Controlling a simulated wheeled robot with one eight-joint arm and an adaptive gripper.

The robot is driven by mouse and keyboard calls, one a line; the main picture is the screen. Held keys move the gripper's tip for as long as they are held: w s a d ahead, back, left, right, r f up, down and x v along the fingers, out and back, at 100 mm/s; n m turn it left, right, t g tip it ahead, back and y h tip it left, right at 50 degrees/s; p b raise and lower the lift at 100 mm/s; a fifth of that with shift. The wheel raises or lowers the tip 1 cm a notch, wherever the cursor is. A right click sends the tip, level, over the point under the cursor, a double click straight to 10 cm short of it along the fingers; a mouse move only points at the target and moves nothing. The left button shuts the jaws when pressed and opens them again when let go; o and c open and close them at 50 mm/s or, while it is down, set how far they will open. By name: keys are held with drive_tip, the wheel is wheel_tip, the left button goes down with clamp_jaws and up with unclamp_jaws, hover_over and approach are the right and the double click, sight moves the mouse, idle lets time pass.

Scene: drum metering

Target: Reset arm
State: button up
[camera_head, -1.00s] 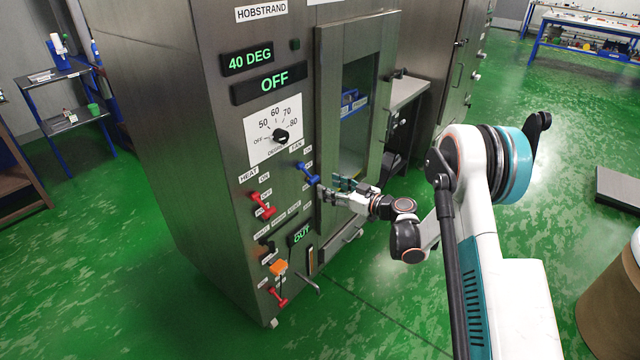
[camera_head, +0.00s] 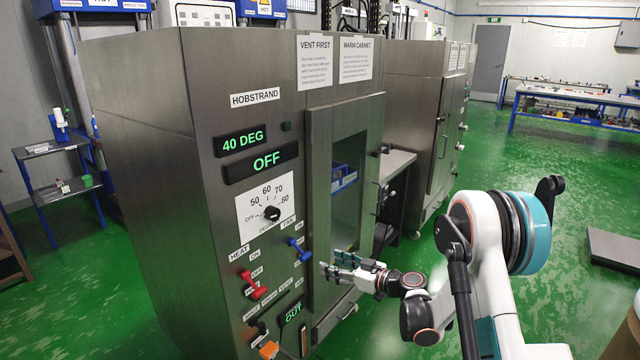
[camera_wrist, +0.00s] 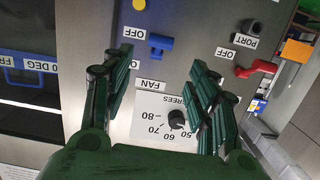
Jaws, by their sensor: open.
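My gripper (camera_head: 338,268) is open and empty in front of the cabinet, near the lower part of its glazed door (camera_head: 343,200). In the wrist view my gripper (camera_wrist: 152,85) has its green fingers spread, with the control panel beyond. The blue fan switch (camera_head: 299,249) is just left of the gripper, apart from it; it also shows in the wrist view (camera_wrist: 160,42). The temperature dial (camera_head: 271,213) also shows between the fingers (camera_wrist: 176,119). The red heat switch (camera_head: 254,286) is lower left. The displays read 40 DEG (camera_head: 241,143) and OFF (camera_head: 262,162).
The steel HOBSTRAND cabinet (camera_head: 140,180) stands close on the left. A blue-framed shelf (camera_head: 62,186) is at far left, and a workbench (camera_head: 575,101) at back right. A grey slab (camera_head: 616,247) lies at right. Green floor (camera_head: 540,190) is open between.

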drive_tip(key=s+d+r+m+g+h, duration=0.25)
drive_tip(key=s+r+m+h, duration=0.3)
drive_tip(key=s+r, duration=1.1)
drive_tip(key=s+d+m+h, duration=0.2)
drive_tip(key=s+d, duration=0.3)
drive_tip(key=s, duration=0.8)
drive_tip(key=s+d+r+m+h, duration=0.1)
drive_tip(key=s+d+h, duration=0.4)
drive_tip(key=s, duration=0.8)
drive_tip(key=shift+d+m, duration=0.8)
drive_tip(key=shift+m, duration=0.05)
drive_tip(key=shift+c, duration=0.3)
